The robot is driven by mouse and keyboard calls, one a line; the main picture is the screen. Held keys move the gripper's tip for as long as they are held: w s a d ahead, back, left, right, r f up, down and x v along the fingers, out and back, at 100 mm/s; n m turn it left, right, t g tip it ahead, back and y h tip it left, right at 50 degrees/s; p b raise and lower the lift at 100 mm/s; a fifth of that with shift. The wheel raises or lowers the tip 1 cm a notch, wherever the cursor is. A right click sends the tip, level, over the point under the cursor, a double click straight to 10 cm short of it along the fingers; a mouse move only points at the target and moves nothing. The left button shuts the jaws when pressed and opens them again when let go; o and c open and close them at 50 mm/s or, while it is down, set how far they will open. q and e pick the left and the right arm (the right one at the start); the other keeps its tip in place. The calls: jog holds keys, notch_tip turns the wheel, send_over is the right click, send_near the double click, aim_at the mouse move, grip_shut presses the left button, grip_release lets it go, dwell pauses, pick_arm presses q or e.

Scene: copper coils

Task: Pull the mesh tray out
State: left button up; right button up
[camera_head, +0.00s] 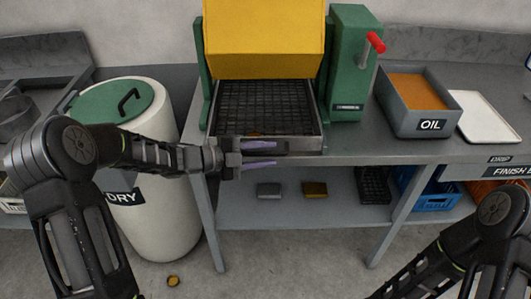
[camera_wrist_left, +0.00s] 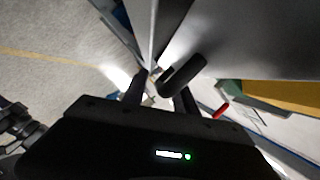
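The mesh tray (camera_head: 316,143) sits in the green machine under the yellow hood, with a dark grid inside a grey metal rim. My left gripper (camera_head: 270,154) is at the tray's front edge, its two purple fingers apart, one above the other. In the left wrist view a black bar handle (camera_wrist_left: 184,75) stands just beyond the fingertips of my left gripper (camera_wrist_left: 160,98). Whether the fingers touch the handle cannot be told. My right arm shows at the lower right, but its gripper is out of the picture.
The green machine (camera_head: 352,60) has a red-knobbed lever (camera_head: 376,42). An oil bin (camera_head: 408,115) and a white tray (camera_head: 487,117) stand to its right. A white drum (camera_head: 160,215) with a green lid stands left. Floor before the bench is mostly clear.

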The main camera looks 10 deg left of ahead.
pick_arm(q)
jog(key=shift+c, duration=0.2)
grip_shut()
dwell(1.1)
